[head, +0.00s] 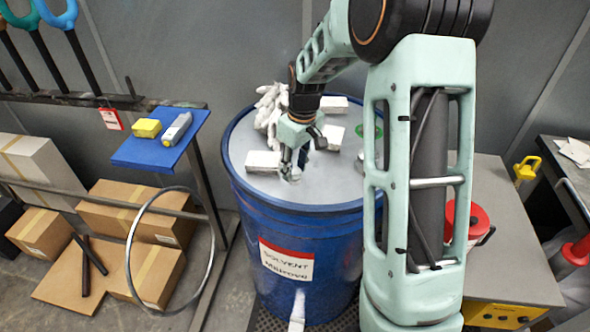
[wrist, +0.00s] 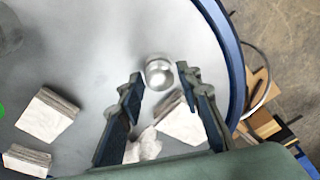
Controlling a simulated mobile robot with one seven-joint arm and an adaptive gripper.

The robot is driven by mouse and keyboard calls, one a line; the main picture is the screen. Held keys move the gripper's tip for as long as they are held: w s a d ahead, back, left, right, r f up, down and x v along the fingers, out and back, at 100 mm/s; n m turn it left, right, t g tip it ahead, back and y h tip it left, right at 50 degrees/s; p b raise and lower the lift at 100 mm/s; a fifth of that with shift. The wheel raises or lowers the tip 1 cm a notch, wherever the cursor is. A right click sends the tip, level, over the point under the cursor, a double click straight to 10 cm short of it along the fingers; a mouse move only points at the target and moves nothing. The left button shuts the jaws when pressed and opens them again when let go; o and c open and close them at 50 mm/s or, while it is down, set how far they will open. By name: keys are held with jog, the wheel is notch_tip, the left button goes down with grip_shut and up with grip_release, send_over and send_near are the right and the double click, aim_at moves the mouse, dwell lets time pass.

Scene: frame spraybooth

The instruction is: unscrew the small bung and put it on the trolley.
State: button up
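A small silver round metal bung (wrist: 159,71) stands on the grey lid of the blue drum in the wrist view. My gripper (wrist: 158,75) is open, with its two dark fingers apart on either side of the bung near their tips. I cannot tell whether they touch it. In the head view my gripper (head: 290,174) points down at the front part of the lid; the bung is hard to make out there. The blue drum (head: 305,235) has a label reading SOLVENT. A grey-topped unit (head: 510,235), possibly the trolley, stands at the right, partly behind my arm.
White blocks (head: 263,162) and crumpled white rags (head: 268,105) lie on the lid. A green disc (head: 379,131) shows at its right. A blue shelf (head: 140,155) holds a yellow block. Boxes (head: 120,208) and a large hoop (head: 135,250) are at the left. A red canister (head: 478,222) is at the right.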

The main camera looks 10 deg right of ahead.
jog(key=m+b, duration=0.1)
jog(key=m, duration=0.1)
jog(key=shift+m, duration=0.3)
jog(key=shift+m+h, duration=0.3)
jog(key=shift+m, duration=0.8)
jog(key=c, duration=0.8)
jog(key=shift+o, duration=0.2)
jog(key=shift+n, duration=2.3)
jog(key=shift+p, duration=0.3)
